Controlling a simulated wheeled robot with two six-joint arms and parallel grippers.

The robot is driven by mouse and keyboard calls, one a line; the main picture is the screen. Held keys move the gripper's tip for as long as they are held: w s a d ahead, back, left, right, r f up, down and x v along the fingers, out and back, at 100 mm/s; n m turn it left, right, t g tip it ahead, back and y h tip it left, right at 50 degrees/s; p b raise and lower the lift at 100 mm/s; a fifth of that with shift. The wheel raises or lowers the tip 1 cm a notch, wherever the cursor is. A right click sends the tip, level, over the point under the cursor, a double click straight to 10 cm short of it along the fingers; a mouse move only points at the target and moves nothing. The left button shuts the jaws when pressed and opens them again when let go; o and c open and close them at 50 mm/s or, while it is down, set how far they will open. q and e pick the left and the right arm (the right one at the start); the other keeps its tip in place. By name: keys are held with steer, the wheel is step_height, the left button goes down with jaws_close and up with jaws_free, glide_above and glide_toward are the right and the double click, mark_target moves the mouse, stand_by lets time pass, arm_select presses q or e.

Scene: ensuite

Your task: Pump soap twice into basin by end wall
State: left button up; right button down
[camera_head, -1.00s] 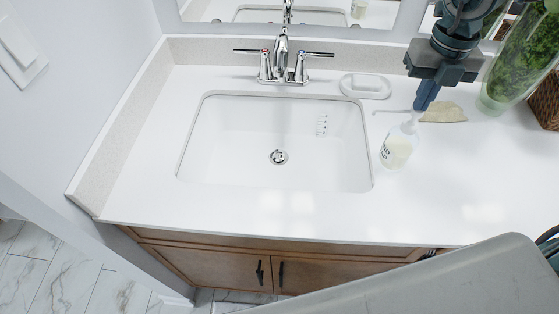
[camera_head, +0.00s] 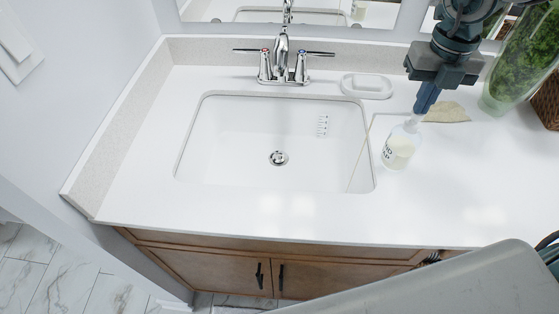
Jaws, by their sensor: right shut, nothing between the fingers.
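The soap bottle (camera_head: 398,152), clear with pale soap and a dark label, stands upright on the white counter just right of the basin. My right gripper (camera_head: 420,108) is shut and points down onto the top of its pump, hiding most of the pump head. The nozzle points left toward the basin. A thin pale stream of soap (camera_head: 361,150) runs from the nozzle down into the right side of the white basin (camera_head: 250,140). The basin has a round drain (camera_head: 278,158). My left gripper is not in view.
A chrome faucet (camera_head: 283,65) with two handles stands behind the basin. A white soap dish (camera_head: 366,86), a beige shell-like piece (camera_head: 447,112) and a glass vase of greenery (camera_head: 520,65) are near my right gripper. The front counter is clear.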

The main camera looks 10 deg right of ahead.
steer(key=shift+f, duration=0.2)
steer(key=shift+r+p, duration=0.75)
steer(key=shift+r, duration=0.75)
